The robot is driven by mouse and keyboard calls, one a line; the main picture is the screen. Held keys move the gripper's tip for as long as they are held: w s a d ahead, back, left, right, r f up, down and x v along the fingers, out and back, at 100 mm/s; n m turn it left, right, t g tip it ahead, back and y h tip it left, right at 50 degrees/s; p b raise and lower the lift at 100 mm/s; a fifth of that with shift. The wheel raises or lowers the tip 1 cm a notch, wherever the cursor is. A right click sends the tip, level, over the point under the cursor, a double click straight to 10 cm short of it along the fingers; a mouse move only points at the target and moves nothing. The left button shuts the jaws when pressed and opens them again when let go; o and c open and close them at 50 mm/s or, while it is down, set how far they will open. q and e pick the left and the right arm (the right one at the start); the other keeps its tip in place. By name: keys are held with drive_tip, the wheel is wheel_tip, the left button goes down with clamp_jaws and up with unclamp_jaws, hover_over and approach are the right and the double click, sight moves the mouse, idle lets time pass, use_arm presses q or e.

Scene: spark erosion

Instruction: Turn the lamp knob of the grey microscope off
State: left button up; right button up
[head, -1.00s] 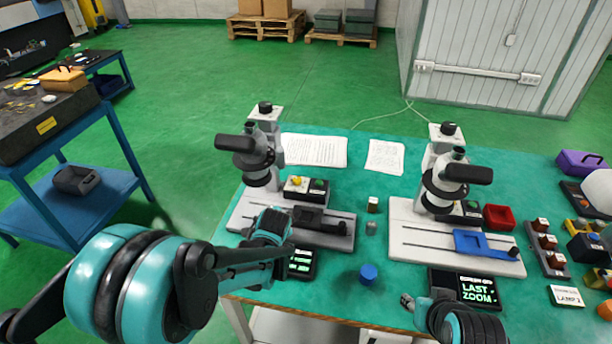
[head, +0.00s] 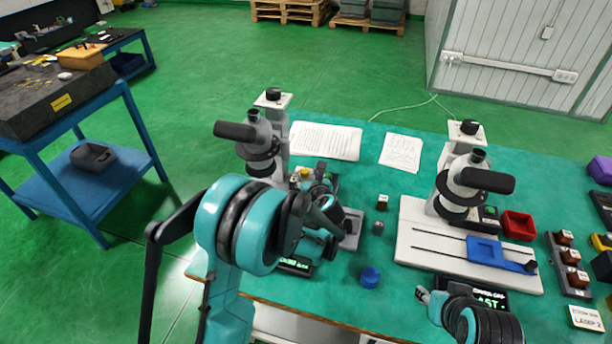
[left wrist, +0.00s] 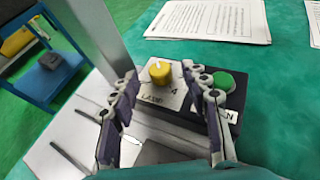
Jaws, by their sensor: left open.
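The grey microscope (head: 262,135) stands at the left of the green-topped table. Its lamp box carries a yellow knob (left wrist: 160,72) and a green button (left wrist: 224,81), with the word LAMP on the panel. In the head view the knob (head: 305,172) shows just past my left gripper (head: 318,178), and much of the box is hidden. In the left wrist view my left gripper (left wrist: 161,75) is open, its fingertips on either side of the knob in the picture; I see no clear contact. My right gripper (head: 428,297) is low at the front edge, its jaws unclear.
A second, paler microscope (head: 465,190) stands to the right with a blue slide (head: 490,250). A blue cap (head: 370,277) and small blocks lie between the two. Paper sheets (head: 325,140) lie behind. A red tray (head: 517,225) is at the right.

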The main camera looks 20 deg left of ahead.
sight(304, 173)
use_arm(q)
drive_tip(key=shift+x, duration=1.15)
drive_tip(key=shift+c, duration=0.2)
clamp_jaws()
